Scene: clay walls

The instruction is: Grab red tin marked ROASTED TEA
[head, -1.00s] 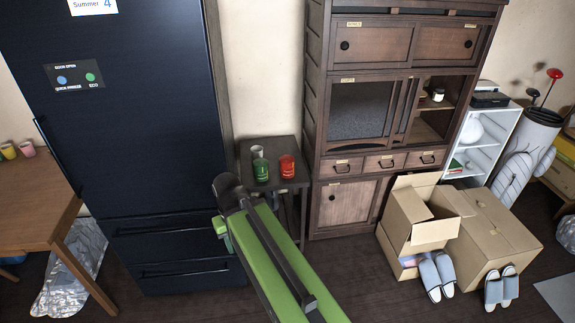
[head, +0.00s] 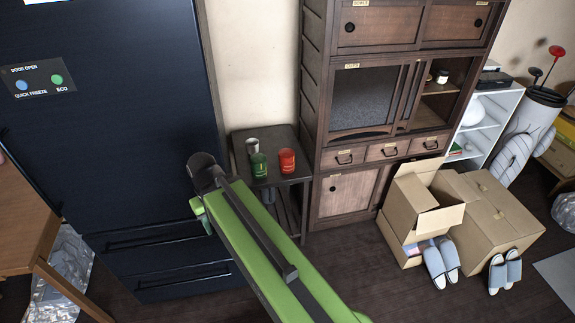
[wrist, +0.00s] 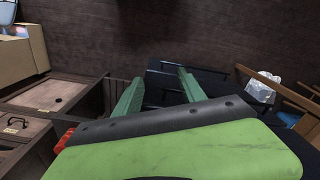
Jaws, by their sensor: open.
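The red tin (head: 287,161) stands upright on a small dark side table (head: 294,179) between the fridge and the wooden cabinet. Its lettering is too small to read. A green tin (head: 259,166) and a grey-white tin (head: 252,147) stand to its left. My gripper (wrist: 157,88) is open and empty in the wrist view, its two green fingers apart and pointing over the dark floor. A red patch, probably the red tin (wrist: 64,140), shows at the lower left there, beside my gripper and partly hidden by my wrist.
The dark fridge (head: 110,130) stands close on the left of the side table. The wooden cabinet (head: 345,195) stands close on the right. Open cardboard boxes (head: 410,205) and slippers (head: 440,265) are on the floor at right. A wooden table (head: 25,225) is at left.

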